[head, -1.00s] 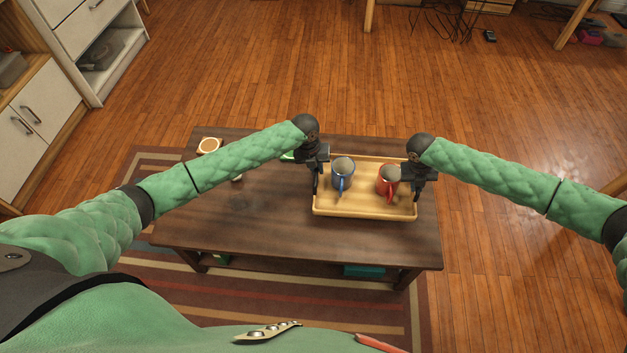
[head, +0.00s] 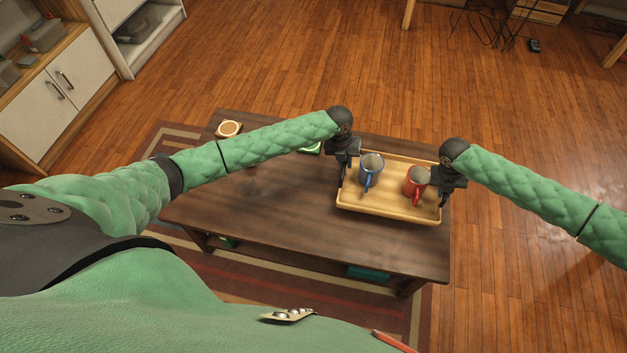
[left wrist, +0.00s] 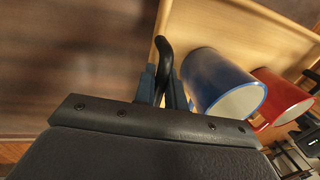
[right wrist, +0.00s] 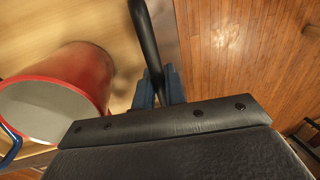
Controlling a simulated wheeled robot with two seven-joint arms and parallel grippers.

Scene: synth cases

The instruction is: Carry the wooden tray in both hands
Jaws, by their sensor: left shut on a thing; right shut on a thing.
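The wooden tray (head: 385,205) is light, rectangular and looks level over the right part of the dark table; I cannot tell whether it touches the tabletop. A blue mug (head: 371,166) and a red mug (head: 416,181) stand upright on it. My left gripper (head: 343,178) is shut on the tray's left dark handle, which shows in the left wrist view (left wrist: 164,52). My right gripper (head: 444,196) is shut on the right dark handle, clear in the right wrist view (right wrist: 144,35). Both mugs show beside the left fingers (left wrist: 163,88); the red one is beside the right fingers (right wrist: 158,88).
A striped rug (head: 215,275) lies below. White cabinets (head: 45,105) stand left; open floor (head: 520,280) lies right.

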